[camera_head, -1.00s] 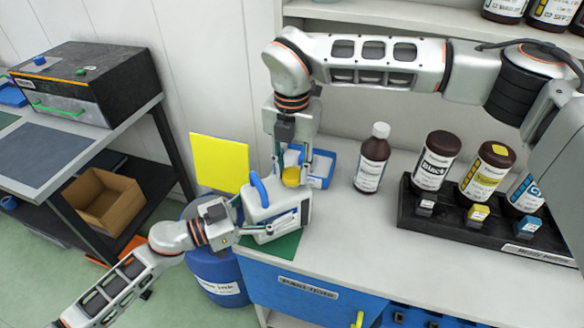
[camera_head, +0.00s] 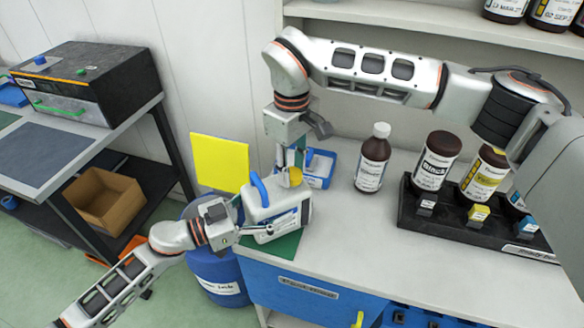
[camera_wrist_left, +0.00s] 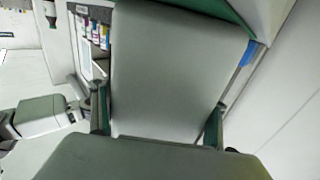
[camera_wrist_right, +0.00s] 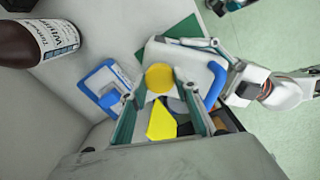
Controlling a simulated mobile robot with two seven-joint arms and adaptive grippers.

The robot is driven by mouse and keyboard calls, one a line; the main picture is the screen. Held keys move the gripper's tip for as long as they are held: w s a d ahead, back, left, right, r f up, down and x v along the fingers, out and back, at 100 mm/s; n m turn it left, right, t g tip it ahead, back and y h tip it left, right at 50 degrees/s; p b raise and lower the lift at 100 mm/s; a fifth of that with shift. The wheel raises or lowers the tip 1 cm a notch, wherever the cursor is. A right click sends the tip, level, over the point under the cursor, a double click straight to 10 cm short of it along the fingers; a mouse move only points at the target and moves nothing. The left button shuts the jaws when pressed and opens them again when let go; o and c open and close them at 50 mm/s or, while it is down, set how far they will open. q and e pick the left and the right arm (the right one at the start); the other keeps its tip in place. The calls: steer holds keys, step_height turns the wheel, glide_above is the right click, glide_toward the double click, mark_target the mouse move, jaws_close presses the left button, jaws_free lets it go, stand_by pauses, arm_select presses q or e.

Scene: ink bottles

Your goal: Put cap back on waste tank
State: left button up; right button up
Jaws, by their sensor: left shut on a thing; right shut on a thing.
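The white waste tank (camera_head: 286,210) with a blue handle (camera_head: 258,187) stands on a green mat (camera_head: 275,247) at the counter's left end. My left gripper (camera_head: 238,220) is shut on the tank; its pale body (camera_wrist_left: 175,75) fills the space between the fingers in the left wrist view. My right gripper (camera_head: 291,170) points down and is shut on the round yellow cap (camera_head: 295,176). In the right wrist view the cap (camera_wrist_right: 160,77) sits between the fingertips, over the tank's edge (camera_wrist_right: 195,62). The neck is hidden, and I cannot tell whether the cap touches it.
A blue-and-white tray (camera_head: 321,167) lies just behind the tank. A brown bottle with a white cap (camera_head: 372,158) stands to the right, then a black rack (camera_head: 470,231) with ink bottles. A blue barrel (camera_head: 215,272) stands below the counter's left end. The front-middle counter is clear.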

steer(key=shift+s+a+m, duration=0.1)
steer(key=shift+a+m, duration=0.05)
steer(key=shift+m, duration=0.15)
steer(key=o, duration=0.8)
steer(key=shift+o, duration=0.5)
step_height(320, 180, up, 12)
arm_select(q)
steer(key=o, duration=2.3)
steer(key=shift+o, duration=0.2)
